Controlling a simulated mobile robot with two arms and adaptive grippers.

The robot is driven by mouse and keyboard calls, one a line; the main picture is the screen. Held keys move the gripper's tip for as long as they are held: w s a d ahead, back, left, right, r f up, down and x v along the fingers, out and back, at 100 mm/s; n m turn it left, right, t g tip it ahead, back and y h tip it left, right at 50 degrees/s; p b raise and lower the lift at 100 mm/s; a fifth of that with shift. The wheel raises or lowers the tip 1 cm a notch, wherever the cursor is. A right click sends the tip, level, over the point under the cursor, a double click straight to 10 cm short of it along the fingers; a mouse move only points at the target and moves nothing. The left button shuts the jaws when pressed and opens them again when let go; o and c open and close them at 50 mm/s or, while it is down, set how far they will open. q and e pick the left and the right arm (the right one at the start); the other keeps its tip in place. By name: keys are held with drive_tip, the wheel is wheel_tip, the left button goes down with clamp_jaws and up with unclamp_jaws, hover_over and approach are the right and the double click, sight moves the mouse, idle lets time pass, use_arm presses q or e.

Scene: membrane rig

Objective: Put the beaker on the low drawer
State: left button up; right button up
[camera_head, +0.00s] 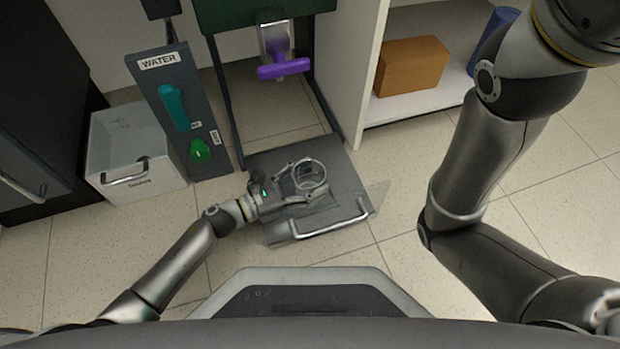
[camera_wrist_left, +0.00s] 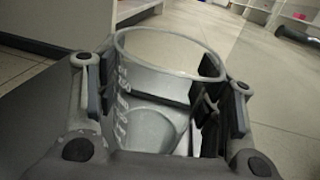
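The clear glass beaker (camera_head: 310,174) is upright over the low drawer (camera_head: 345,188), a grey pulled-out tray with a pale bar handle at its front. My left gripper (camera_head: 303,178) reaches in from the left, with its fingers on either side of the beaker. In the left wrist view the beaker (camera_wrist_left: 165,85) stands between the finger pads (camera_wrist_left: 165,95), which appear to touch its sides. I cannot tell for certain whether its base touches the drawer. My right arm shows at the right, but its gripper is outside the frame.
A purple-handled valve (camera_head: 284,67) hangs above the drawer. A panel labelled WATER (camera_head: 160,63) with teal and green handles stands to the left, beside a white bin (camera_head: 130,150). A shelf at right holds an orange-brown box (camera_head: 411,66). Floor is clear in front.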

use_arm(q)
drive_tip(key=o, duration=0.4)
drive_tip(key=shift+r, duration=0.1)
